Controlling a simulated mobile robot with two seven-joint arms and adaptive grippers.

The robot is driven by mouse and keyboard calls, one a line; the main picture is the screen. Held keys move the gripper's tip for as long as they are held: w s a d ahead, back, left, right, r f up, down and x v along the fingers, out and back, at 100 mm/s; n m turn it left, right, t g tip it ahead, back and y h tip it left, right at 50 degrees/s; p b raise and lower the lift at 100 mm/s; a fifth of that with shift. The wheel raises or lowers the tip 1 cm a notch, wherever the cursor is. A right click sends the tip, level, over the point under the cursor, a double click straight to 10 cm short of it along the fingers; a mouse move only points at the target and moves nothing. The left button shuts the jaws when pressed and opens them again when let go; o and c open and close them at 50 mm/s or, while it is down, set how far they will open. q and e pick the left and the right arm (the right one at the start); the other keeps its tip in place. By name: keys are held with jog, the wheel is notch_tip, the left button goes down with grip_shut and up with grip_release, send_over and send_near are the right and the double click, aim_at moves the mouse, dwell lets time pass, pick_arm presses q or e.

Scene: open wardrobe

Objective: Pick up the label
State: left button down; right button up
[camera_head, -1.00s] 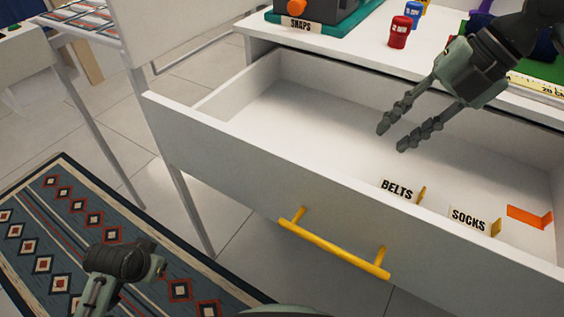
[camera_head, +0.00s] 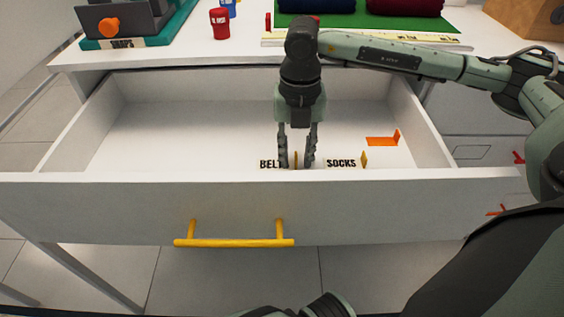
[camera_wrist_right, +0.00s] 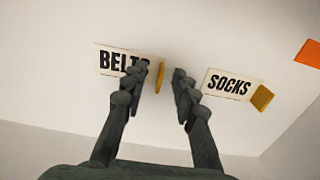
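The BELTS label (camera_head: 269,164) stands inside the open drawer near its front wall, with a yellow tab at its right end. In the right wrist view the BELTS label (camera_wrist_right: 118,61) is partly covered by a finger. My right gripper (camera_head: 297,163) points down into the drawer, open, with its fingertips on either side of the BELTS label's yellow tab (camera_wrist_right: 160,76). I cannot tell whether they touch it. The SOCKS label (camera_head: 341,163), also with a yellow tab, stands just right of the gripper. It also shows in the right wrist view (camera_wrist_right: 229,86). My left gripper is not in view.
An orange label piece (camera_head: 381,141) lies farther back right in the drawer (camera_head: 110,212). The left of the drawer is empty. A yellow handle (camera_head: 235,242) sticks out in front. A red item (camera_head: 220,23) and a green mat (camera_head: 340,19) are on the top above.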

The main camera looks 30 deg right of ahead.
grip_shut()
dwell(0.4)
jog(key=shift+r, duration=0.6)
notch_tip(320, 180, up, 2)
jog(key=shift+w+r, duration=0.1)
jog(key=shift+r, duration=0.15)
jog(key=s+a+r, duration=0.2)
jog(key=a+r, duration=0.5)
jog(key=a, duration=0.4)
jog(key=shift+s+a+r, duration=0.15)
jog(key=shift+s+a, duration=0.1)
jog(key=shift+s, duration=0.05)
